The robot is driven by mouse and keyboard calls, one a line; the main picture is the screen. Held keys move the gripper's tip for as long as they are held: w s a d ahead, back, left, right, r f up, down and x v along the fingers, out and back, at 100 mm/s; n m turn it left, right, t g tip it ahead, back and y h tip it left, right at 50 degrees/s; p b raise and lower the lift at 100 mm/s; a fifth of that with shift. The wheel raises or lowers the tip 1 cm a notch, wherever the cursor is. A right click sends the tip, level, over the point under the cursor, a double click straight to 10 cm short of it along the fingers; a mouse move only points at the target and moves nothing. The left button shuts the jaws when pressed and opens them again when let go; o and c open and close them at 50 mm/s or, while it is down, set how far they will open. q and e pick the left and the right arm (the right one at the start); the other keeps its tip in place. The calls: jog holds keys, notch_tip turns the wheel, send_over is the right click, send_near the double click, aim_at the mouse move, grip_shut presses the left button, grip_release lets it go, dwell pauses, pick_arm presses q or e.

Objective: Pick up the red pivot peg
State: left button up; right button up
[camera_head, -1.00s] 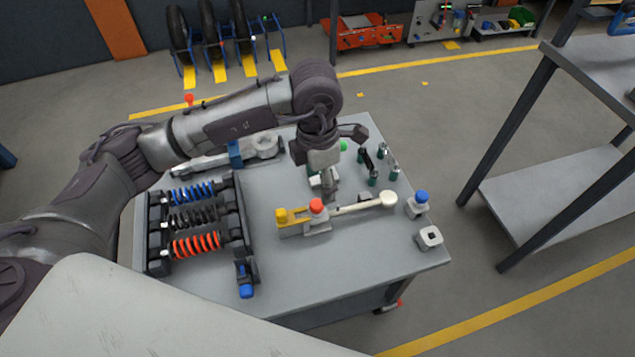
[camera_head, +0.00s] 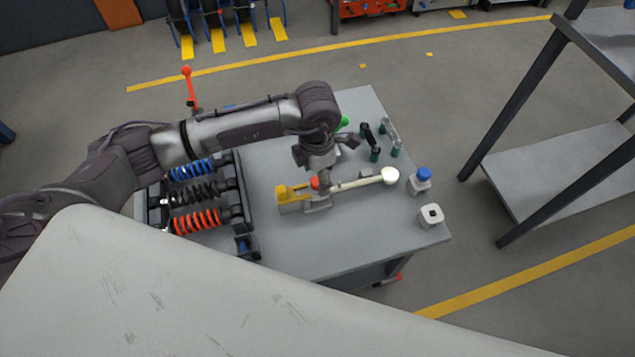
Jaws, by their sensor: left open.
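The red pivot peg (camera_head: 315,183) sits upright in a grey block on the work table, between a yellow piece (camera_head: 288,191) and a pale lever arm (camera_head: 358,182). Only its red top shows, partly covered by my gripper. My left gripper (camera_head: 318,172) points down right at the peg's top. It is open, with its fingers close to or around the peg; I cannot tell whether they touch it. My right gripper is not in view.
A rack with blue, black and red springs (camera_head: 196,221) stands left on the table. A blue-topped block (camera_head: 420,180) and a white socket block (camera_head: 431,216) stand right. Green-ended parts (camera_head: 375,155) lie behind. The front of the table (camera_head: 330,250) is clear.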

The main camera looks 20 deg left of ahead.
pick_arm(q)
notch_tip(320, 180, down, 2)
jog(key=shift+f, duration=0.45)
grip_shut()
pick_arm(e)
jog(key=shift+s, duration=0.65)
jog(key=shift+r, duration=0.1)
